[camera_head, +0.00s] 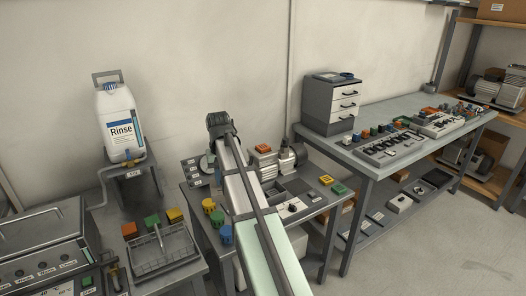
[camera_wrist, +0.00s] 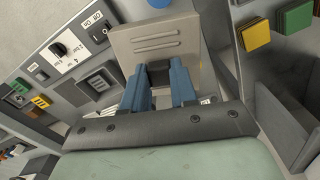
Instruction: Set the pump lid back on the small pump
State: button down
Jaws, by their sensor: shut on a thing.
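My gripper (camera_wrist: 160,88) has two blue fingers, shut on a dark block-like grip at the near edge of a grey-beige plate. The plate has slots in its face and looks like the pump lid (camera_wrist: 137,43). A blue round patch shows at its top edge. In the head view my arm hides the gripper and the lid. A grey pump-like machine (camera_head: 290,156) stands at the back of the middle table, right of my arm; it may be the small pump. I cannot tell whether the lid touches anything.
The wrist view shows a switch panel (camera_wrist: 62,52) at left, yellow (camera_wrist: 256,35) and green (camera_wrist: 293,18) blocks at upper right, and a grey open tray (camera_wrist: 286,128) at right. A Rinse jug (camera_head: 119,123) stands at left. A drawer unit (camera_head: 331,102) stands on the right-hand bench.

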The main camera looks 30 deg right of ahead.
jog(key=w+d+r+m, duration=0.3)
jog(key=w+d+m, duration=0.3)
jog(key=d, duration=0.4)
jog(key=w+d+r+m, duration=0.3)
jog(key=w+d+m, duration=0.1)
jog(key=w+d, duration=0.55)
jog(key=w+d+r+m, duration=0.3)
jog(key=w+d+m, duration=0.25)
jog(key=d, duration=0.45)
jog(key=shift+n, duration=0.45)
jog(key=shift+w+a+f, duration=0.1)
jog(key=shift+w+f, duration=0.05)
jog(key=shift+f, duration=1.35)
jog(key=shift+w+d+f, duration=0.1)
jog(key=shift+w+f, duration=0.05)
jog(key=shift+f, duration=1.35)
jog(key=shift+w+a+f, duration=0.1)
jog(key=shift+w+f, duration=0.05)
jog(key=shift+f, duration=1.35)
jog(key=shift+f, duration=0.65)
jog(key=c, duration=0.9)
grip_release()
notch_tip(320, 180, up, 13)
jog(key=shift+r, duration=0.15)
